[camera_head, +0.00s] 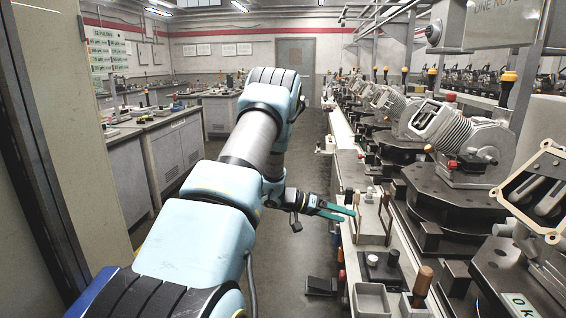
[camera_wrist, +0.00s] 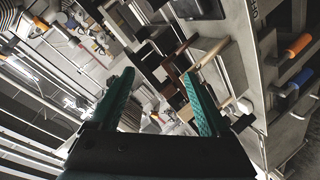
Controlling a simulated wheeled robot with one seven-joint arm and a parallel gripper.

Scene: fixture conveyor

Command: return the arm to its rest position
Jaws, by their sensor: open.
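My arm reaches forward from the bottom of the head view and bends in mid-aisle. My gripper (camera_head: 345,213) points right, with its green fingers near the edge of the conveyor line. In the wrist view my gripper (camera_wrist: 162,95) shows two green fingers set wide apart, with nothing held between them. A fixture with upright brown-handled posts (camera_head: 387,212) stands just to the right of the fingertips in the head view. I cannot tell whether the fingers touch it.
Engine-like units (camera_head: 465,135) on dark fixtures line the right side. A grey bin (camera_head: 371,300) and a wooden-handled tool (camera_head: 422,282) sit at the near bench edge. Grey cabinets (camera_head: 172,150) stand at left. The aisle floor (camera_head: 306,165) is clear toward the far door (camera_head: 295,70).

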